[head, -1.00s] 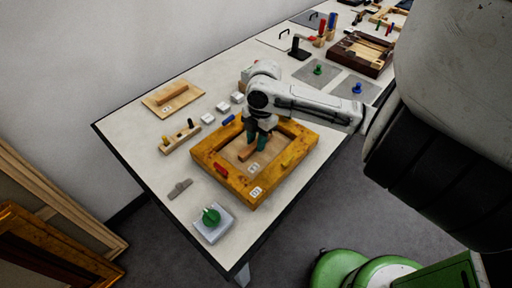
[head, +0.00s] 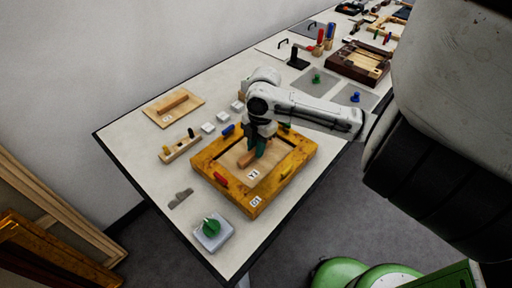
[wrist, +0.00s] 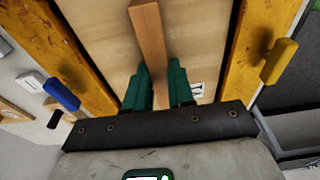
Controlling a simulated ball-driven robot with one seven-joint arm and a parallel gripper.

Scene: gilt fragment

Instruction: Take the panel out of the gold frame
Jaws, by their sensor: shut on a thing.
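The gold frame (head: 207,176) lies flat on the table, with red (head: 221,178), blue (head: 228,130) and yellow (wrist: 280,61) pegs on its sides. The pale wooden panel (head: 236,158), marked Y1, is within the frame's opening. I cannot tell whether it is raised. A brown wooden bar (wrist: 149,38) runs across the panel. My gripper (head: 258,150) is over the panel, its green fingers shut on the bar; the wrist view shows a finger on each side of it.
A pale board with a bar (head: 172,105), a small peg block (head: 181,150) and white blocks (head: 208,128) lie behind the frame. A grey flat piece (head: 181,198) and a green knob on a pale block (head: 212,231) are at the near left. Bare table lies between them.

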